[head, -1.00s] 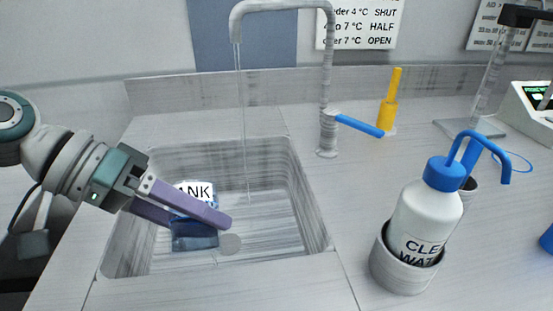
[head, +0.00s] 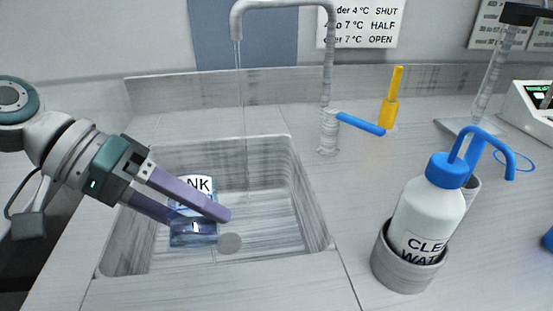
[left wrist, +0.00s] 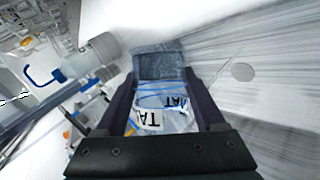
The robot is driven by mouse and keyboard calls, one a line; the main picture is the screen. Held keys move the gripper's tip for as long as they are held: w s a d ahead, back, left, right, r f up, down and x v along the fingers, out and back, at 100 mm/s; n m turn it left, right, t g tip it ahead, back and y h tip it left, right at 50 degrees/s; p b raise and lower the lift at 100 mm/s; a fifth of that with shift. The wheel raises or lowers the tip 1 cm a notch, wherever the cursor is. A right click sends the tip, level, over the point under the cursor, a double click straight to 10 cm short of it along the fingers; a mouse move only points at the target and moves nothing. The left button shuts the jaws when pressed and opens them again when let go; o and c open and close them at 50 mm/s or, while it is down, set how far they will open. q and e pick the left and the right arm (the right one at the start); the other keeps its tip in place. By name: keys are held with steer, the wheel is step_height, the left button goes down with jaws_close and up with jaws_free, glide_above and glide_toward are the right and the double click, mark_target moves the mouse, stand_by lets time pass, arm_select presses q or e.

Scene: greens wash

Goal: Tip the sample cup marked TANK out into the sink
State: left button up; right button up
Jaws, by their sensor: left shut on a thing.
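The sample cup (head: 194,238) is clear with a bluish tint and a white label, on which "NK" shows in the head view. My left gripper (head: 222,212) is shut on the cup and holds it within the sink (head: 285,215), near the round drain (head: 230,243). The fingers hide part of the cup. In the left wrist view the cup (left wrist: 160,66) is between the two fingers, its label partly readable; its exact tilt is hard to tell. My right gripper is not in view.
A thin water stream falls from the tap (head: 328,90) with a blue lever (head: 360,124) into the sink. A CLEAN WATER bottle (head: 425,215) stands in a grey holder (head: 400,268) at right.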

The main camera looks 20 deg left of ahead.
arm_select(q)
steer(key=shift+f+n+g+h+b, duration=0.4)
steer(key=shift+g+h+b, duration=0.15)
steer(key=shift+b, duration=0.8)
steer(key=shift+w+a+f+n+g+h+b, duration=0.2)
steer(key=shift+w+g+b, duration=0.15)
steer(key=shift+b, duration=0.35)
steer(key=shift+w+a+f+n+g+h+b, duration=0.1)
steer(key=shift+w+a+f+n+g+b, duration=0.15)
steer(key=shift+b, duration=0.45)
steer(key=shift+w+f+n+g+h+b, duration=0.2)
steer(key=shift+f+n+g+h+b, duration=0.2)
steer(key=shift+b, duration=0.6)
stand_by(0.4)
